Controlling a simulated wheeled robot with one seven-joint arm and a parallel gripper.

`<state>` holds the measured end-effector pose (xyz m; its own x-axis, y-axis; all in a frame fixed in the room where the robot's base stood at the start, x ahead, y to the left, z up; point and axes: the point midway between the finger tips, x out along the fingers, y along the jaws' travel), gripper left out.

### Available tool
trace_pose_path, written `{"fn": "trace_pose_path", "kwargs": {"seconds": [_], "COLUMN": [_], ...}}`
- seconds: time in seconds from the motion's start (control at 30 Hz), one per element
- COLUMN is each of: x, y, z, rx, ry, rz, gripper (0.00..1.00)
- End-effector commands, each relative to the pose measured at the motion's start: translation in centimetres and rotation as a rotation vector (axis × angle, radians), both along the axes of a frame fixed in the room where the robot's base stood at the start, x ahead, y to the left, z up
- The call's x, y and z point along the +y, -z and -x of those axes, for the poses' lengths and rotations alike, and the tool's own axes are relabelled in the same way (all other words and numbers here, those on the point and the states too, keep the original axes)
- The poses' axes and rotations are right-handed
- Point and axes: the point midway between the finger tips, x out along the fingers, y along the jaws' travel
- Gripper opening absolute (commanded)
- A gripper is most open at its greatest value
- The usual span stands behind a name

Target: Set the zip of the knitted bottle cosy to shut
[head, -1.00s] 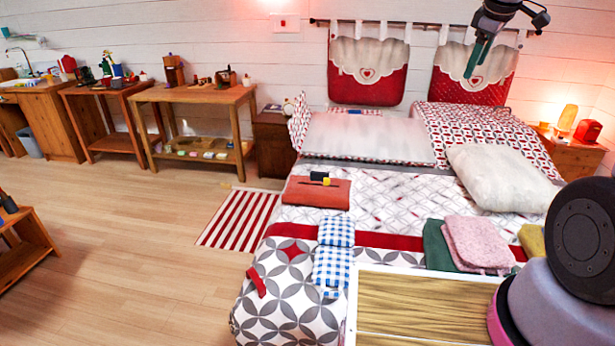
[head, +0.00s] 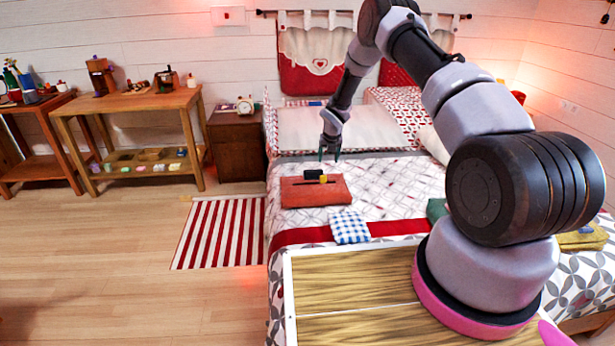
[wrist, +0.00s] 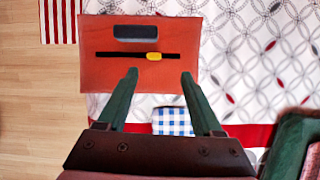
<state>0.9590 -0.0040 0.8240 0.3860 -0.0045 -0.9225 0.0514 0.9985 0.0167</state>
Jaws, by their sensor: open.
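The knitted bottle cosy appears as a flat orange-red piece (head: 299,197) lying on the bed. It also fills the upper left of the wrist view (wrist: 98,72). It bears a dark slot-like zip track (wrist: 112,55) with a yellow pull (wrist: 153,56), a little right of the track's middle. A dark block (wrist: 135,32) sits beyond the track. My gripper (head: 330,156) is above the bed near the cosy's far side in the head view. In the wrist view its two green fingers (wrist: 158,75) are apart and empty, and the pull shows between and beyond their tips.
A blue checked cloth (head: 349,227) lies nearer than the cosy. A wood-grained board with a white edge (head: 350,276) is in front of it. A pillow-like white cushion (head: 350,130) lies farther back. A striped rug (head: 218,232) and open floor are at left.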

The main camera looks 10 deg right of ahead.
Motion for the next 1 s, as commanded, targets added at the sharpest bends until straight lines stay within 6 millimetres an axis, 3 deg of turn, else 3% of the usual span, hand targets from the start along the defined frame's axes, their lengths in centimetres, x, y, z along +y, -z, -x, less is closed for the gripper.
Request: {"fn": "trace_pose_path", "kwargs": {"seconds": [0.27,0.63,1.0], "x": [0.2,0.2,0.2], "y": [3.3,9.6,11.6], "z": [-0.6,-3.1,-4.1], "rx": [0.004,0.006,0.004], "ry": [-0.058,-0.055,-0.054], "rz": [0.019,0.017,0.017], "gripper": [0.68,0.68,0.68]}}
